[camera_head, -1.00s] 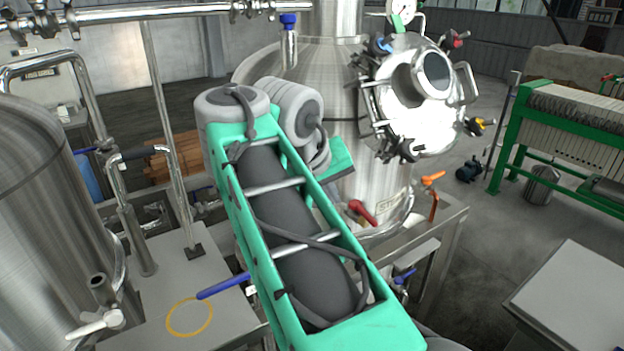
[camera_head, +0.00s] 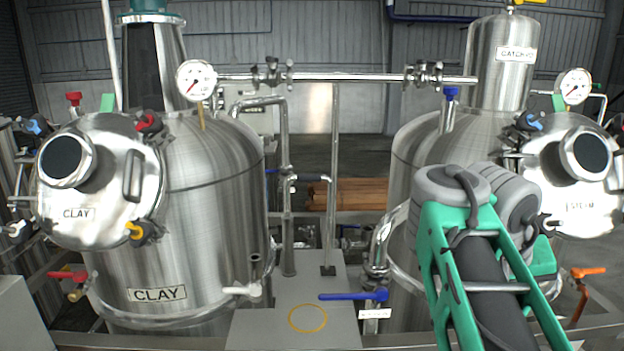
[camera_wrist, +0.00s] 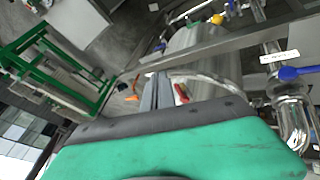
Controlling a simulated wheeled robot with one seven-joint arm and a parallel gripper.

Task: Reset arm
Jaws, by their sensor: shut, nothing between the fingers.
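In the head view my green and grey arm rises at the lower right, in front of the right tank (camera_head: 425,145). The gripper itself does not show in the head view.
A tank labelled CLAY (camera_head: 215,215) stands at left, with a round hatch (camera_head: 110,205). A blue-handled valve (camera_head: 350,296) is left of my arm. A pipe (camera_head: 345,78) links the tanks. A green-framed machine (camera_wrist: 50,75) shows in the wrist view. Floor is visible between the tanks.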

